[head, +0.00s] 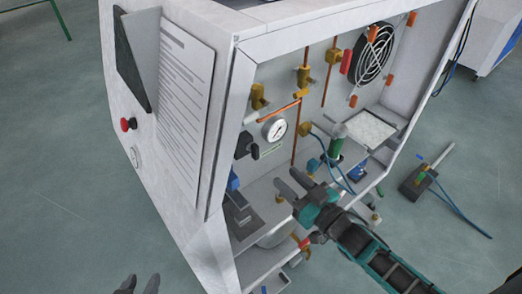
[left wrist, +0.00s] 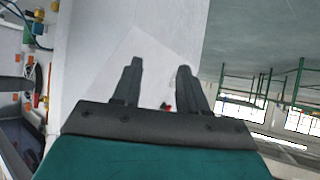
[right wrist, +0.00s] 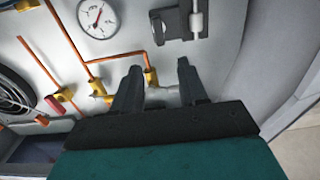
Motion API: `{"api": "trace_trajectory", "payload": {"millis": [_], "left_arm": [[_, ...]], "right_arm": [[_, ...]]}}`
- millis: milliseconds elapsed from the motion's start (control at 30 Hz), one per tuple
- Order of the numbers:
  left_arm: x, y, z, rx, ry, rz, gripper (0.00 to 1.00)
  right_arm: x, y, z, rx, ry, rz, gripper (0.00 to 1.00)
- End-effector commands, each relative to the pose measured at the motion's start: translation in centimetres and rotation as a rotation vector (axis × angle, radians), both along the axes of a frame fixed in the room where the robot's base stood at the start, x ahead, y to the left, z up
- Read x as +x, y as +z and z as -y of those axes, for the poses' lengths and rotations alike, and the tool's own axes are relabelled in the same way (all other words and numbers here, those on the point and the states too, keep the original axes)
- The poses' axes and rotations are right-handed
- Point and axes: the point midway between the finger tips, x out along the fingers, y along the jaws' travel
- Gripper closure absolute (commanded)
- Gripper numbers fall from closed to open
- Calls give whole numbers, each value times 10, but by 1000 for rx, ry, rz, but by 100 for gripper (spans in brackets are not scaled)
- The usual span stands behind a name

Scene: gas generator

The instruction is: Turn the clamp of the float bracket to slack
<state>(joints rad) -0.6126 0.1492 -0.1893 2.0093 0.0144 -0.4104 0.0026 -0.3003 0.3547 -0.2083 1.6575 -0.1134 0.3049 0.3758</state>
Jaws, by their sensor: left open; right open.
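A dark bracket (right wrist: 180,22) holding a pale upright tube shows on the cabinet's back wall in the right wrist view. It looks like the float bracket; a dark block (head: 246,146) left of the gauge in the head view seems to be the same part. I cannot make out which way its clamp is turned. My right gripper (head: 289,180) is open and empty inside the cabinet front, below the gauge. It also shows in the right wrist view (right wrist: 158,66), apart from the bracket. My left gripper (head: 140,283) is open and empty outside the cabinet, at the bottom left.
The white cabinet (head: 226,130) has a side wall between my grippers. A pressure gauge (head: 275,129), copper pipes, brass valves and a fan (head: 373,53) line its back wall. A green cylinder (head: 336,146) stands inside. A small device (head: 415,186) with a blue hose lies on the open floor.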

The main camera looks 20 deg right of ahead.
Motion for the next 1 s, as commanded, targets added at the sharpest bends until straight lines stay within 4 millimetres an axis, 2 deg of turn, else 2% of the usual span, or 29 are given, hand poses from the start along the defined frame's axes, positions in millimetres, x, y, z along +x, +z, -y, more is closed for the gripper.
{"api": "trace_trajectory", "payload": {"millis": [300,500,700,1000], "left_arm": [[-1,-9,3,-5,-4,-8,57],[1,-9,6,-12,-9,-3,57],[5,-5,9,-16,-12,5,57],[6,-4,9,-16,-12,7,57]], "right_arm": [[59,1,-21,0,0,4,57],[89,0,-32,-1,-1,3,57],[105,0,-38,0,-1,1,57],[107,0,-39,0,-1,-1,57]]}}
